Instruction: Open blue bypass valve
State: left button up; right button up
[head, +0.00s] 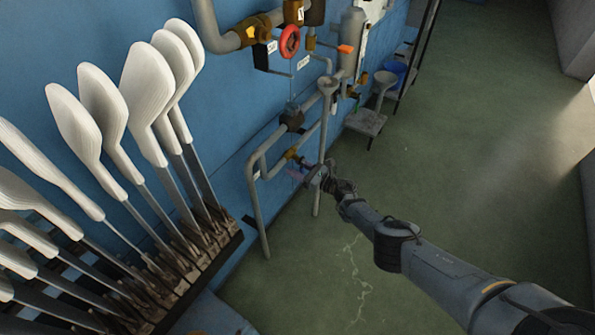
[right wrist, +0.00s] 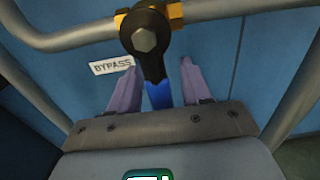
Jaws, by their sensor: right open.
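The bypass valve (right wrist: 145,30) is in the right wrist view, with a dark round hub, a hex nut and brass fittings on a grey pipe. Its blue lever handle (right wrist: 158,96) points down in the picture, across the pipe's line. My right gripper (right wrist: 157,75) is open, with one purple finger on each side of the handle; I cannot tell whether either finger touches it. The lever's lower end is hidden behind the gripper body. In the head view my right gripper (head: 306,176) is at the low pipe loop, beside the brass valve fitting (head: 292,154). My left gripper is not in view.
A white BYPASS label (right wrist: 111,65) is on the blue wall left of the valve. Grey pipes (head: 254,205) surround the gripper. A red handwheel (head: 289,41) is higher up. White sock forms (head: 146,85) fill a rack at left. The green floor (head: 470,130) at right is clear.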

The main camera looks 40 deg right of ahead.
jog(key=shift+w, duration=0.1)
jog(key=shift+c, duration=0.3)
grip_shut()
